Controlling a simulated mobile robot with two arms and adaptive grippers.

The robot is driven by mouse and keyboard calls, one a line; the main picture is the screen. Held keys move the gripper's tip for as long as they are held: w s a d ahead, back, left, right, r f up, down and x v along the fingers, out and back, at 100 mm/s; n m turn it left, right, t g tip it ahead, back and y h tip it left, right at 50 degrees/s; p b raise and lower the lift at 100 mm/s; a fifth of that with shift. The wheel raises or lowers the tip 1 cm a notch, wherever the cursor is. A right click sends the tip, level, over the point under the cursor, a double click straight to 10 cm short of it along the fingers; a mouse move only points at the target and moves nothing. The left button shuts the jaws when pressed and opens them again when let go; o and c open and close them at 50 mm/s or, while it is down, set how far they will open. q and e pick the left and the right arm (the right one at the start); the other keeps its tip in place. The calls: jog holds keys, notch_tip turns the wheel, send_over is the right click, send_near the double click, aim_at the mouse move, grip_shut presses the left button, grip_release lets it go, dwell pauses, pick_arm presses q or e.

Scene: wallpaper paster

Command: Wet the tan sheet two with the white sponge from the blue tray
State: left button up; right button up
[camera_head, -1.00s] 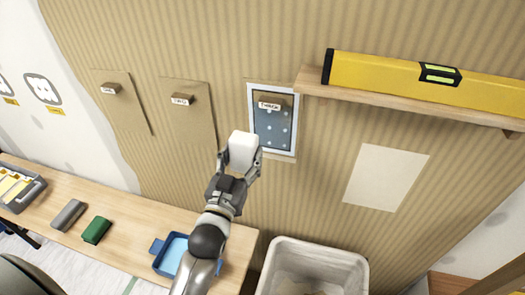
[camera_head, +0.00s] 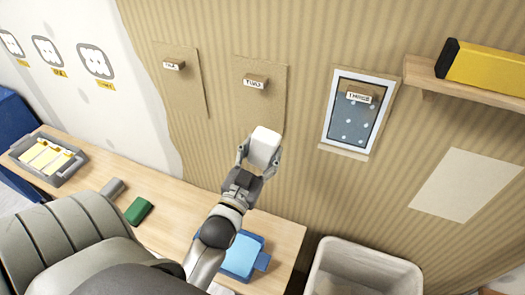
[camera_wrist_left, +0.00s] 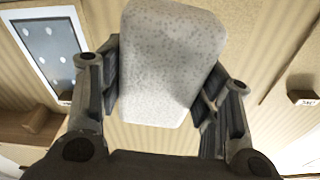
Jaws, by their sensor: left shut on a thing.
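My left gripper (camera_head: 256,164) is shut on the white sponge (camera_head: 265,146), which shows large between the fingers in the left wrist view (camera_wrist_left: 165,65). The tan sheet two (camera_head: 260,98) hangs on the striped wall under a wooden block with its label. The sponge is in front of the lower part of sheet two in the head view and hides its bottom edge; I cannot tell whether it touches. The blue tray (camera_head: 262,262) stands on the bench with light blue water inside, partly hidden by my left arm. My right gripper is not in view.
Sheet one (camera_head: 181,92) hangs left of sheet two. The blue-grey sheet three (camera_head: 353,124) hangs to the right in a white frame. A wooden shelf (camera_head: 432,80) holds a yellow level (camera_head: 490,70). A white bin (camera_head: 362,272), a green block (camera_head: 139,210) and a grey tray (camera_head: 40,178) are below.

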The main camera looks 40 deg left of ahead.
aim_at(279, 121)
pick_arm(q)
jog(key=shift+w+a+r, duration=0.1)
jog(key=shift+w+a, duration=0.1)
jog(key=shift+w, duration=0.3)
jog(key=x, duration=0.5)
jog(key=shift+w+a+f+p, duration=0.15)
jog(key=shift+w+f+p, duration=0.15)
jog(key=shift+f, duration=0.15)
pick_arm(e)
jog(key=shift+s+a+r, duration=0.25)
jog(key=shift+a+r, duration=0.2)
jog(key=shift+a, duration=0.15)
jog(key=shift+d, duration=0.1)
pick_arm(q)
jog(key=shift+w, duration=0.35)
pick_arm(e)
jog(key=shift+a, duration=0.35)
pick_arm(q)
jog(key=shift+w+a, duration=0.2)
jog(key=shift+w, duration=0.4)
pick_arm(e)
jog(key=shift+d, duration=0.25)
pick_arm(q)
jog(key=shift+w+a, duration=0.1)
jog(key=shift+w, duration=0.15)
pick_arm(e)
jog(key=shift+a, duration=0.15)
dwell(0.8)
